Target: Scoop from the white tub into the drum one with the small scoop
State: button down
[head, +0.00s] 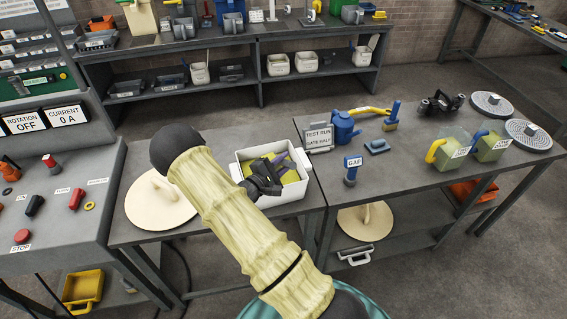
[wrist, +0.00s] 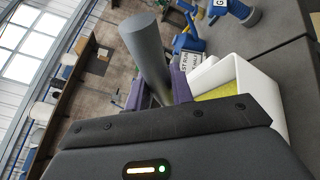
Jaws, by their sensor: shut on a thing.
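The white tub (head: 304,190) stands on the table in the middle of the head view, with yellow-green material in it. Its white wall also shows at the right of the wrist view (wrist: 258,90). My gripper (head: 281,162) is over the tub's opening, its dark body and purple fingers covering part of the contents. In the wrist view the purple fingers (wrist: 160,88) are shut on a thick grey round bar (wrist: 146,48), which looks like the small scoop's handle. The scoop's bowl is hidden. I cannot pick out drum one in either view.
A round beige lid (head: 150,212) lies left of the tub. A test-run sign (head: 318,138), blue watering can (head: 344,128) and GAP-labelled tool (head: 351,172) stand to the right. The control panel (head: 60,215) is at left.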

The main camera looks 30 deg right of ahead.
jog(key=shift+r+p, duration=2.8)
jog(key=shift+r, duration=0.8)
